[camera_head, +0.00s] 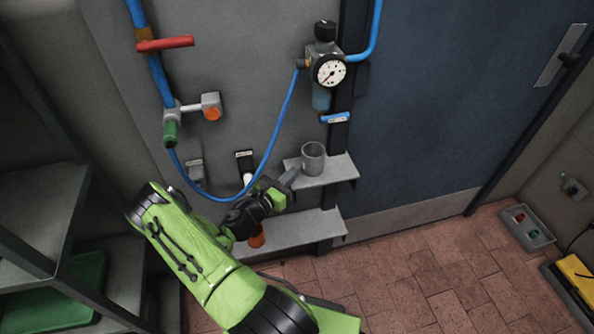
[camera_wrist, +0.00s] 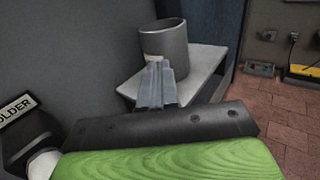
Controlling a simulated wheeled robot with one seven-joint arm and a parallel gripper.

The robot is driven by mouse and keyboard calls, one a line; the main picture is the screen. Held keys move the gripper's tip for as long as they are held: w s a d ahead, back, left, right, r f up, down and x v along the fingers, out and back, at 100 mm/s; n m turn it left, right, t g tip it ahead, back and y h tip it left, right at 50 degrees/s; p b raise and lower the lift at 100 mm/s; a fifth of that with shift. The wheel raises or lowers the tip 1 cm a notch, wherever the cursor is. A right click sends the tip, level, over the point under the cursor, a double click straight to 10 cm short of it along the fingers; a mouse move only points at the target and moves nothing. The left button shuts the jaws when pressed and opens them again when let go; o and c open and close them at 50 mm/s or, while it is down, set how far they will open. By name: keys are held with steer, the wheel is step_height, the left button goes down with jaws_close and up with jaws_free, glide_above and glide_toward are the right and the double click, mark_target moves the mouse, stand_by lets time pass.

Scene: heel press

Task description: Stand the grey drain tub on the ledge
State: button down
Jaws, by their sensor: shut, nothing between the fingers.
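The grey drain tub (camera_head: 313,160) stands upright on the upper of two small grey ledges (camera_head: 338,173), near its back edge by the wall. In the wrist view the tub (camera_wrist: 172,52) sits on the ledge (camera_wrist: 208,88), with its open top up. My gripper (camera_head: 291,177) is at the left end of that ledge, pointing at the tub. Its fingers (camera_wrist: 157,80) are shut and empty, and overlap the tub's lower front in the wrist view. I cannot tell whether they touch it.
A lower ledge (camera_head: 300,232) lies below. Above are a pressure gauge (camera_head: 330,70) and a looping blue hose (camera_head: 268,150). A shelf rack (camera_head: 45,225) stands at left. A grey tray (camera_head: 527,228) and a yellow case (camera_head: 577,277) are on the floor at right. The middle floor is clear.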

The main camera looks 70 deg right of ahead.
mark_target(304, 163)
steer(key=shift+x, duration=1.65)
steer(key=shift+x, duration=1.35)
steer(key=shift+w+a, duration=0.1)
steer(key=shift+w+a+f, duration=0.1)
steer(key=shift+w+a, duration=0.15)
steer(key=shift+a, duration=0.05)
steer(key=p+v, duration=0.1)
steer(key=v, duration=1.2)
steer(key=shift+s+a, duration=0.15)
steer(key=shift+s, duration=0.05)
